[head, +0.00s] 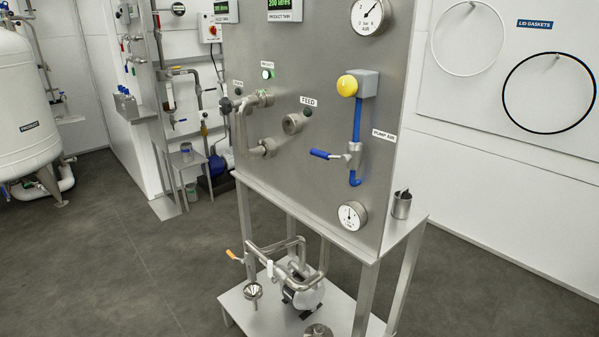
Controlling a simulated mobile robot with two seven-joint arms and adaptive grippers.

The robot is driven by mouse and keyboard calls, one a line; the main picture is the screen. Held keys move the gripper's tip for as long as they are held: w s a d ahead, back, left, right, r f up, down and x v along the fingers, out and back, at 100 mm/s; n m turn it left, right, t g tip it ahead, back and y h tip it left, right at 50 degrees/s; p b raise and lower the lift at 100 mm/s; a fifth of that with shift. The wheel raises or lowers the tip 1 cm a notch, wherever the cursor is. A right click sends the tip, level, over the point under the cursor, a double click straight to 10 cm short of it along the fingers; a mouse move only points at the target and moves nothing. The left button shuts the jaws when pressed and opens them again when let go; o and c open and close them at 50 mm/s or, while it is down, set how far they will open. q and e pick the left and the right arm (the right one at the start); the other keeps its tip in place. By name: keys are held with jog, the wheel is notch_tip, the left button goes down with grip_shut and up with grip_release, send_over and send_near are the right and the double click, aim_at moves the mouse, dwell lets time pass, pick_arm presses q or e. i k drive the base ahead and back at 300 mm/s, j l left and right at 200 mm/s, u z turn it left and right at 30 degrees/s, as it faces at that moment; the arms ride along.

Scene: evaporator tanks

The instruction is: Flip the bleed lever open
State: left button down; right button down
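No label reading "bleed" shows, so I cannot tell which handle is the bleed lever. A lever with a blue grip (320,154) sticks out to the left from a valve body (353,156) on the blue air line, near the "PUMP AIR" label (384,135). A lever with an orange grip (232,255) sits on the left of the piping above the low shelf. A small white handle (270,268) hangs on the same piping, above a funnel (253,290). Neither of my grippers is in view.
The steel panel (300,165) stands on a legged frame. It carries a yellow knob (346,86), gauges (352,215) and "FEED" pipe fittings (292,123). A steel cup (401,205) stands on the ledge at right. A white tank (25,105) is far left. Floor (130,270) is clear at left.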

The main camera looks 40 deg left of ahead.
aim_at(230, 253)
jog(key=u, duration=0.45)
jog(key=j+u, duration=0.1)
jog(key=u, duration=0.85)
jog(key=i+u, duration=0.1)
jog(key=u, duration=0.35)
jog(key=i+j+z, duration=0.15)
jog(key=i+j, duration=0.15)
jog(key=i+j+z, duration=0.15)
jog(key=i+j, duration=0.2)
jog(key=i+j+z, duration=0.15)
jog(key=i+j, duration=0.25)
jog(key=i+j+z, duration=0.15)
jog(key=i+j, duration=0.15)
jog(key=j, duration=0.15)
jog(key=i+j+z, duration=0.15)
jog(key=i+j, duration=0.15)
jog(key=j, duration=0.15)
jog(key=i+j+z, duration=0.15)
jog(key=i+j, duration=0.15)
jog(key=j, duration=0.2)
